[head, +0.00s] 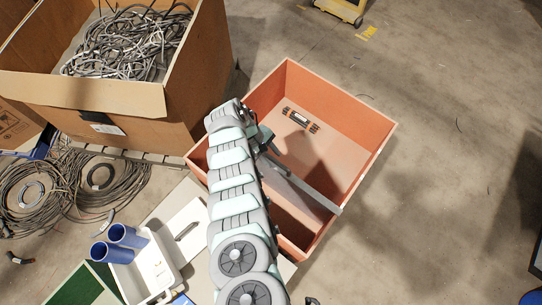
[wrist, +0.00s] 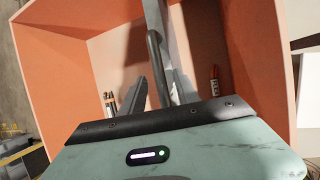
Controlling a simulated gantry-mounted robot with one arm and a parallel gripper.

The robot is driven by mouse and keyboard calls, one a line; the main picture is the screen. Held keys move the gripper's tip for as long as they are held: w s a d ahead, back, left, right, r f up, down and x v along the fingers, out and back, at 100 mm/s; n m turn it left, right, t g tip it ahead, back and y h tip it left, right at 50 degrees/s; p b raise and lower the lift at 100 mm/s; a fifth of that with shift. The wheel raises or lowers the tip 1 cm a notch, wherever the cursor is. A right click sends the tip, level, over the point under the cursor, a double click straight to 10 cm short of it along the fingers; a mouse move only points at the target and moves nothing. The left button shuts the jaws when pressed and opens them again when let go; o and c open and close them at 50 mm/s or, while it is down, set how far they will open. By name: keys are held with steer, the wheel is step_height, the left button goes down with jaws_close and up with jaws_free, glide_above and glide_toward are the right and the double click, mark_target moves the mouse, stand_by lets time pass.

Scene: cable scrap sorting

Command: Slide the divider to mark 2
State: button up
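The divider (head: 305,188) is a long grey strip across the orange crate (head: 368,152). In the head view it runs from beside my gripper (head: 264,143) down to the crate's lower right wall. My arm hides its other end. In the wrist view the divider (wrist: 157,12) runs away from my gripper (wrist: 161,70) toward the far wall. The two grey fingers stand apart, with a dark narrow bar, perhaps part of the divider, between them. Gaps seem to show beside it; contact is unclear. No numbered marks can be read in either view.
A cardboard box (head: 85,92) of cable scrap stands at the upper left. A white tray (head: 170,262) with blue cups (head: 120,235) is at lower left. Floor at the right is largely clear.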

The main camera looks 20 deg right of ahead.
steer(key=shift+c, duration=0.2)
jaws_close()
stand_by(1.1)
